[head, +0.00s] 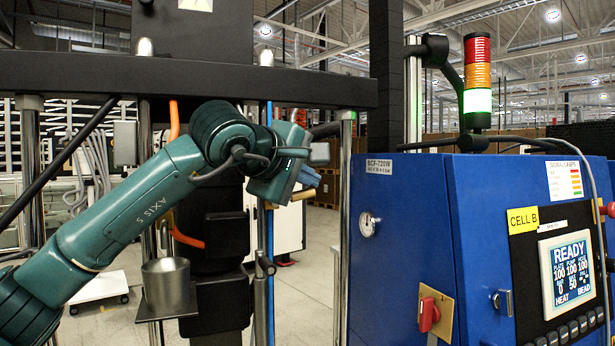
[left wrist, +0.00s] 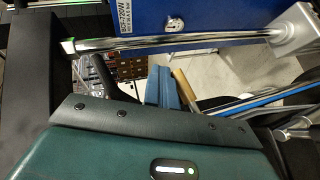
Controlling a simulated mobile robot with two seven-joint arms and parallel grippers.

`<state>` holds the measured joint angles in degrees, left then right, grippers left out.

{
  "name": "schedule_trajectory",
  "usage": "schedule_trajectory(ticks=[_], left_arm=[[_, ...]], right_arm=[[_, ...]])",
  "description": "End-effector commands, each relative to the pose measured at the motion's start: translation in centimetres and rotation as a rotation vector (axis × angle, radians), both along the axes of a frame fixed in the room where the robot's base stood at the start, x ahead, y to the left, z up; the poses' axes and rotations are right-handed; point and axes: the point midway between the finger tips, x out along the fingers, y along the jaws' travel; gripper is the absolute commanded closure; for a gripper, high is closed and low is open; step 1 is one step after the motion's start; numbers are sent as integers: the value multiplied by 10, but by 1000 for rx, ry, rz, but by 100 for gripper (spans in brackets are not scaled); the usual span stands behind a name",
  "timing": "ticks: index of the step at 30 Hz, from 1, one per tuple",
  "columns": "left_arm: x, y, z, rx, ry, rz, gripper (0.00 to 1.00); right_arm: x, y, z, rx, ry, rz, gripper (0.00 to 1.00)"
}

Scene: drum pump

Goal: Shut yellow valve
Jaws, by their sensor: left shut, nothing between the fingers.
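The yellow valve shows as a tan-yellow handle (head: 302,195) beside the upright pipes in the head view, sticking out to the right, partly hidden behind my left gripper. The handle also shows in the left wrist view (left wrist: 185,90), just right of the blue fingers. My left gripper (head: 311,178) is shut and empty, with its blue fingers close to the handle in the head view. The fingers also show in the left wrist view (left wrist: 164,86). I cannot tell whether they touch the handle. The valve body is hidden. My right gripper is not in view.
A blue cabinet (head: 400,225) with a display (head: 570,269) and a red switch (head: 429,314) stands at the right. A chrome post (head: 345,230) stands between it and the handle. A dark crossbeam (head: 200,78) runs above my arm. A metal cup (head: 166,286) sits below.

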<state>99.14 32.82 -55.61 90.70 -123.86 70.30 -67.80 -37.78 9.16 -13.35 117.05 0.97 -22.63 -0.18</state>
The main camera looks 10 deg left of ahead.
Motion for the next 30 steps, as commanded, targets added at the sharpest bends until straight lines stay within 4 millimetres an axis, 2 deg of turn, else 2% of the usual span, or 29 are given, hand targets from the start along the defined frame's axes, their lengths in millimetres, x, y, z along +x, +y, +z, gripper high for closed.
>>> schedule_trajectory(ticks=[30], left_arm=[[0, 1, -1, 1, 1, 1, 100]], right_arm=[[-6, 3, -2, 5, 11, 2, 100]])
